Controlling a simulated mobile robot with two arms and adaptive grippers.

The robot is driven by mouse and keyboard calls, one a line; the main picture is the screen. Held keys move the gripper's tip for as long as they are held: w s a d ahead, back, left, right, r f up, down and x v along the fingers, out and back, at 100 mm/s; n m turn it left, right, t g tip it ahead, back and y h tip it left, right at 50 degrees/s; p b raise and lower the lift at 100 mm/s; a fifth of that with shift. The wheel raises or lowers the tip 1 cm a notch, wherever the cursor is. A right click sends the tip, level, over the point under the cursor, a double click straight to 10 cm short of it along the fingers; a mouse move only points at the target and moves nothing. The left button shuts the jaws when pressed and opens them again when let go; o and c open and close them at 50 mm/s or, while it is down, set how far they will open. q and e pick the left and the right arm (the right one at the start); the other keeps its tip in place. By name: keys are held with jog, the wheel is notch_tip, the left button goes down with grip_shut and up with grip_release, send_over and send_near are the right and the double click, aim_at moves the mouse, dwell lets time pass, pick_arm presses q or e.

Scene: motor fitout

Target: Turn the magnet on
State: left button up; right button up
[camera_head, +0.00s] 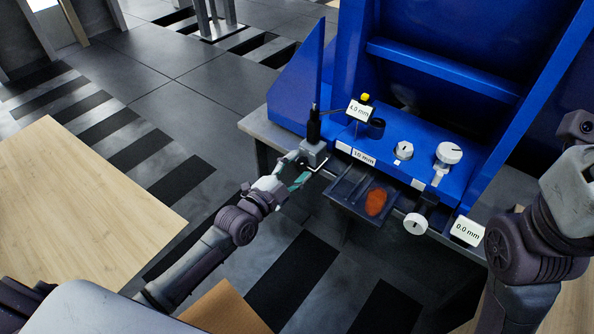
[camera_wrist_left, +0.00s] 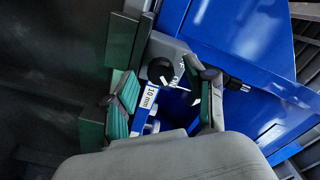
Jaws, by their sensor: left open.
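The magnet is a small grey block (camera_head: 315,151) on the left end of the blue machine's bench, with a black upright part (camera_head: 314,128) on top. In the left wrist view the grey block (camera_wrist_left: 172,47) carries a round black knob (camera_wrist_left: 160,70) with a white mark. My left gripper (camera_head: 297,171) is open right at the block's near side. In the left wrist view its green-padded fingers (camera_wrist_left: 164,97) stand apart, with the knob showing beyond and between them. I cannot tell whether either finger touches it. My right gripper is out of view; only my right arm shows.
The blue machine (camera_head: 444,65) rises behind, with white dials (camera_head: 449,153) and labels reading 10 mm (camera_head: 363,157) and 4.0 mm (camera_head: 359,110). A dark tray (camera_head: 347,191) with an orange-brown patch (camera_head: 376,202) juts out right of my left gripper. A wooden tabletop (camera_head: 75,215) is at left.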

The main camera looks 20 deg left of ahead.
pick_arm(q)
jog(key=shift+w, duration=0.1)
grip_shut()
dwell(0.3)
